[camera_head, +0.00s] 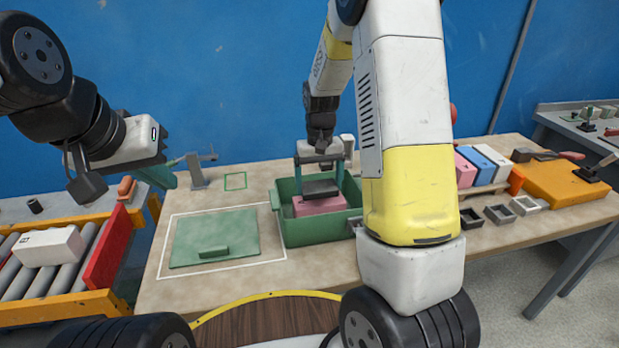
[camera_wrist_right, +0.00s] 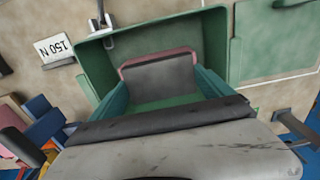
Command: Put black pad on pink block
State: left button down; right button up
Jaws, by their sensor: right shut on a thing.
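The black pad (camera_head: 320,188) is held level between the green fingers of my right gripper (camera_head: 319,175), inside the green box. The pink block (camera_head: 318,206) lies in the box just under the pad. In the right wrist view the pad (camera_wrist_right: 158,80) covers most of the block, and a pink rim (camera_wrist_right: 158,54) shows along its far edge. I cannot tell whether the pad touches the block. My left gripper (camera_head: 166,165) hangs at the left, away from the box; its finger opening is unclear.
The green box (camera_head: 276,232) has raised walls close around my right gripper. A green lid (camera_head: 213,238) with a handle lies to its left. Coloured blocks (camera_head: 482,163) and small grey frames (camera_head: 498,214) are on the right. A roller conveyor (camera_head: 50,270) stands at far left.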

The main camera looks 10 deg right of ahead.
aim_at(319, 183)
jog(key=shift+w+d, duration=0.2)
jog(key=shift+w, duration=0.35)
jog(key=shift+w+f, duration=0.2)
jog(key=shift+f, duration=1.6)
jog(key=shift+f, duration=0.2)
jog(key=o, duration=1.2)
jog(key=shift+c, duration=0.2)
jog(key=shift+r, duration=0.1)
